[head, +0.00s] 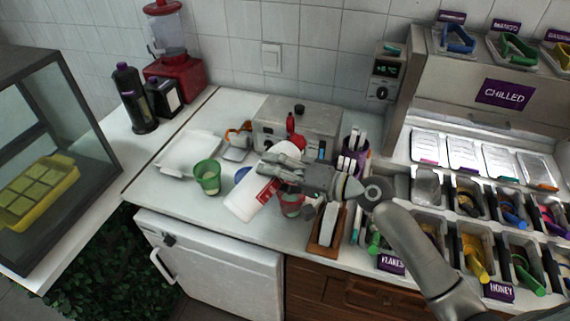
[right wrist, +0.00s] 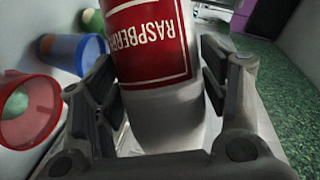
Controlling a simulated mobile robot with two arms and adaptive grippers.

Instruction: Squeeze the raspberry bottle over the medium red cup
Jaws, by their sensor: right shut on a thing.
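The raspberry bottle (head: 242,205) is white with a red label and lies tilted at my right gripper (head: 283,168) in the head view. In the right wrist view the bottle (right wrist: 165,115) stands between both fingers of the gripper (right wrist: 158,95), which is shut on it. Its nozzle cannot be made out. The red cup (head: 291,206) stands on the counter just below the gripper, partly hidden by it. In the right wrist view the red cup (right wrist: 32,112) is at the left, apart from the bottle. My left gripper is not in view.
A green cup (head: 207,178) and a mostly hidden blue cup (head: 242,174) stand left of the bottle. A wooden holder (head: 326,243) is close to the right of the red cup. Topping bins fill the right side, and a grey machine (head: 272,128) stands behind.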

